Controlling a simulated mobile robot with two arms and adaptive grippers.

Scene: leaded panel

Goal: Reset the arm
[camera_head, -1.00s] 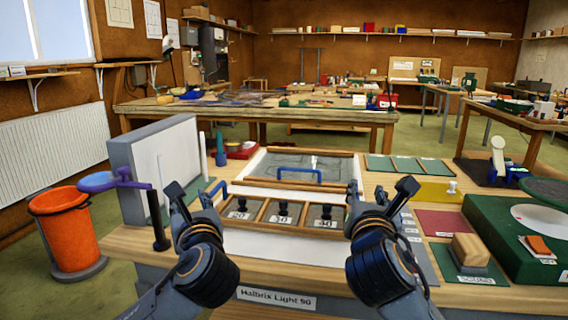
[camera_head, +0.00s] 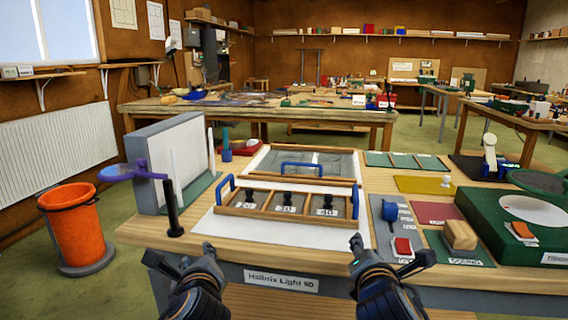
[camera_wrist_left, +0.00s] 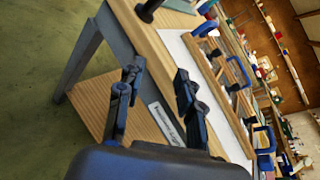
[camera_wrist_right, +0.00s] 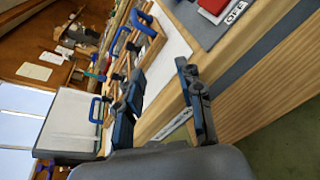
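My left gripper (camera_head: 178,256) is in front of the bench's near edge at left centre, open and empty. The left wrist view shows its two fingers (camera_wrist_left: 158,88) spread apart with nothing between them. My right gripper (camera_head: 390,252) is in front of the same edge, right of the label plate. It is open and empty, and its spread fingers (camera_wrist_right: 160,95) show in the right wrist view. Neither gripper touches anything. The wooden tray (camera_head: 250,211) with blue handles and three black-knobbed compartments lies on the white sheet (camera_head: 230,228), beyond both grippers.
The wooden bench (camera_head: 150,230) carries a leaded panel (camera_head: 330,160) in a frame, a grey upright box (camera_head: 170,155), a black post (camera_head: 172,210), a wooden block (camera_head: 459,235) and a green stand (camera_head: 480,215). An orange bin (camera_head: 72,228) stands on the floor at left.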

